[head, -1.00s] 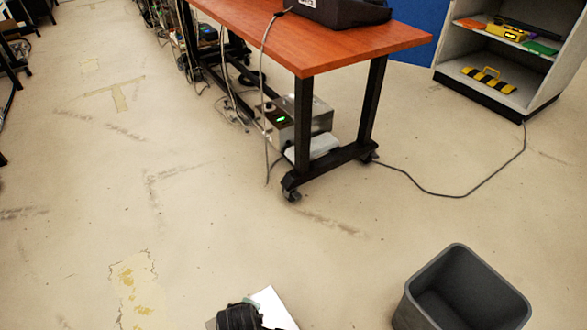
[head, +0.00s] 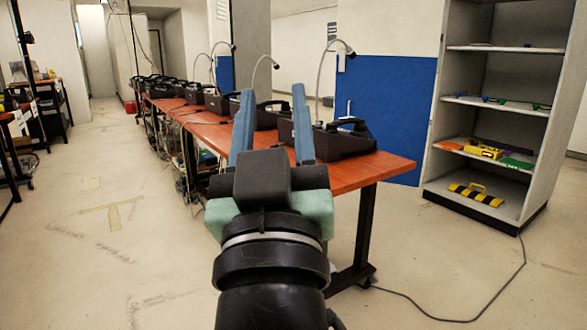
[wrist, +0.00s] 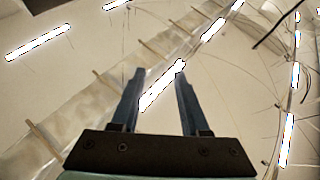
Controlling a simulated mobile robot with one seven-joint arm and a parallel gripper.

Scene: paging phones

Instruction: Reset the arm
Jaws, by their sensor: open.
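My gripper (head: 272,125) is raised in the middle of the head view, its two blue fingers pointing up and spread apart. Nothing is between them. In the wrist view the open fingers (wrist: 160,95) point toward the ceiling (wrist: 240,100) with its bright lamps. My arm hides part of the long table behind it. A row of black paging phones with bent-neck microphones stands on that table; the nearest phone (head: 345,140) is just right of my fingers in the picture, and they do not appear to touch it.
The long table (head: 385,170) has an orange-brown top and dark legs. A grey shelf unit (head: 440,150) with small tools stands at the right. A cable (head: 440,307) lies on the floor. The floor at the left (head: 90,250) is mostly clear.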

